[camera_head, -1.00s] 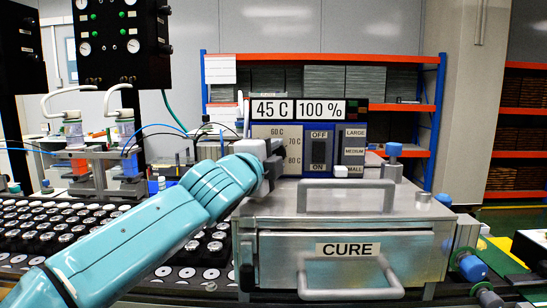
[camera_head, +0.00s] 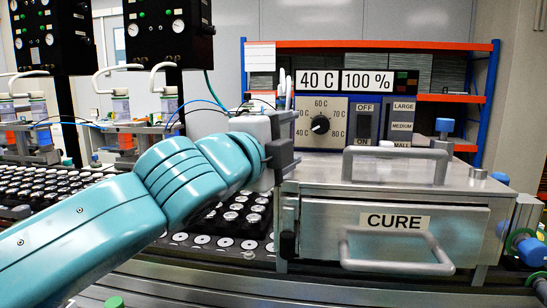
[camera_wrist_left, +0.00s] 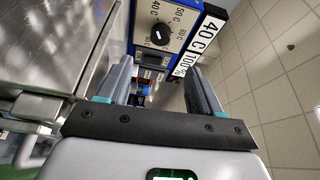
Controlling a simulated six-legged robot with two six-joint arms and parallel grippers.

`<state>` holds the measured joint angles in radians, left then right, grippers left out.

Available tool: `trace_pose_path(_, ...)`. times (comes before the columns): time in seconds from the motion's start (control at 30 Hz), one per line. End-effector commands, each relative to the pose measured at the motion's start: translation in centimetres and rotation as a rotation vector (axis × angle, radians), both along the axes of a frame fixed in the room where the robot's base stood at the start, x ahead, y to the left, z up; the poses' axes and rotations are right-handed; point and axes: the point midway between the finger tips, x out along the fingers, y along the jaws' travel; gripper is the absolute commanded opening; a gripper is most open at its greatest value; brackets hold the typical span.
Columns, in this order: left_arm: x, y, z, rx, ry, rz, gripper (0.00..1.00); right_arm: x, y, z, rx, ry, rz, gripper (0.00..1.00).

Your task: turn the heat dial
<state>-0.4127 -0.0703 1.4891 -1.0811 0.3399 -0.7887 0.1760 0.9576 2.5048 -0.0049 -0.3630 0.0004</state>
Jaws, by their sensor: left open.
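The heat dial (camera_head: 320,124) is a round black knob on a beige plate marked in degrees, on the oven's blue control panel. The display (camera_head: 320,80) beside 100 % reads 40 C. My left gripper (camera_head: 287,137) is left of the dial, its fingers partly hidden by its own body. In the left wrist view the dial (camera_wrist_left: 161,34) shows beyond the gap between the two spread fingers of the gripper (camera_wrist_left: 158,75). The fingers are apart from the dial, and nothing is between them at their tips. My right gripper is not in view.
The metal oven (camera_head: 480,225) has a CURE drawer with a handle (camera_head: 400,262) and a top handle (camera_head: 395,152) that stands close below the panel. An ON/OFF switch (camera_head: 364,125) is right of the dial. A conveyor of speaker parts (camera_head: 60,185) runs on the left.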

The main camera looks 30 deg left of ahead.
Motion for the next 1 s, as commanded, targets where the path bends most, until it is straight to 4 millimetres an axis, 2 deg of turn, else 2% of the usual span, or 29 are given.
trace_pose_path(0.1,-2.3,0.2,-0.1,0.000,-0.002,-0.002,0.65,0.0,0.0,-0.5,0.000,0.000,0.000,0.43)
trace_pose_path(0.3,-4.0,0.4,-0.1,0.000,0.000,-0.001,0.65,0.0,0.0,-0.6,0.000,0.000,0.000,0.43)
trace_pose_path(1.0,-4.2,0.5,-0.1,0.000,0.000,0.000,0.65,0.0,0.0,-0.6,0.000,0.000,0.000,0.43)
